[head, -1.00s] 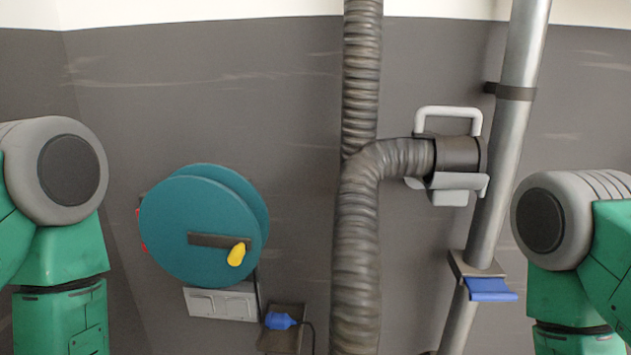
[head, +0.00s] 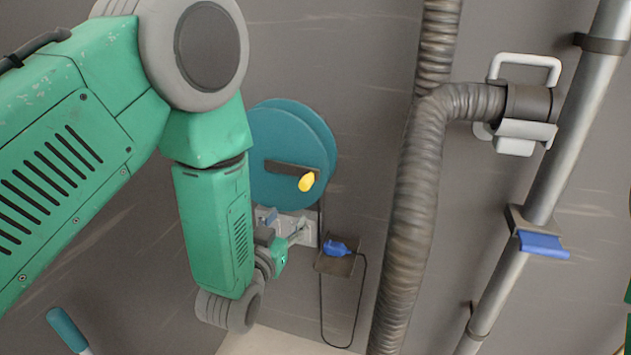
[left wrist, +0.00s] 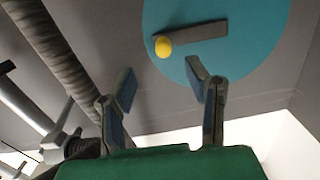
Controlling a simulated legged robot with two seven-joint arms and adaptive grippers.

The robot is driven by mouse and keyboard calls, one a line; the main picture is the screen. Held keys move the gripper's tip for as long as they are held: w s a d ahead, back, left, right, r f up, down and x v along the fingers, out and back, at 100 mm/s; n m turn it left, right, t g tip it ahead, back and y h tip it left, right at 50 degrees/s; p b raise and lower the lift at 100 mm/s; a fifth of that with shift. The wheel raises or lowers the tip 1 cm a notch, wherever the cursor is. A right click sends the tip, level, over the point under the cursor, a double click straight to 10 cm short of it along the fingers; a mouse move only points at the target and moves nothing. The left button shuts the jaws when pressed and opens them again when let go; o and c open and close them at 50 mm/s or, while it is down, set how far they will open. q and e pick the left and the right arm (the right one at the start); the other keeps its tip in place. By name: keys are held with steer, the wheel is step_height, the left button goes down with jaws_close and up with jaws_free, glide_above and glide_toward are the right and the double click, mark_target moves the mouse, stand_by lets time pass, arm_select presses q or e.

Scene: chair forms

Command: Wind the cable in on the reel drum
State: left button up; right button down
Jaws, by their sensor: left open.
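The teal reel drum (head: 285,140) is on the grey wall, partly behind my left arm. Its dark crank arm (head: 283,169) ends in a yellow knob (head: 306,182). A thin dark cable (head: 321,290) hangs below the drum in a loop up to a blue plug (head: 337,248) on a small bracket. My left gripper (head: 284,222) is open and empty, below the drum and knob. In the left wrist view, its spread fingers (left wrist: 160,80) point toward the drum (left wrist: 245,55) and yellow knob (left wrist: 163,47), apart from both. My right gripper is out of view.
A ribbed hose (head: 410,220) runs down the wall right of the reel. Its branch ends at a white-handled coupling (head: 528,103) beside a metal pipe (head: 570,150) with a blue-tabbed clamp (head: 543,245). A teal-handled object (head: 67,329) shows at lower left.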

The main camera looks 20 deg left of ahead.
mark_target(308, 179)
arm_select(q)
steer(key=shift+t, duration=0.3)
steer(key=w, duration=0.4)
steer(key=w+r, duration=0.1)
steer(key=w, duration=0.9)
steer(key=shift+w+d+r, duration=0.15)
steer(key=shift+d, duration=0.2)
steer(key=shift+a, duration=0.15)
jaws_close()
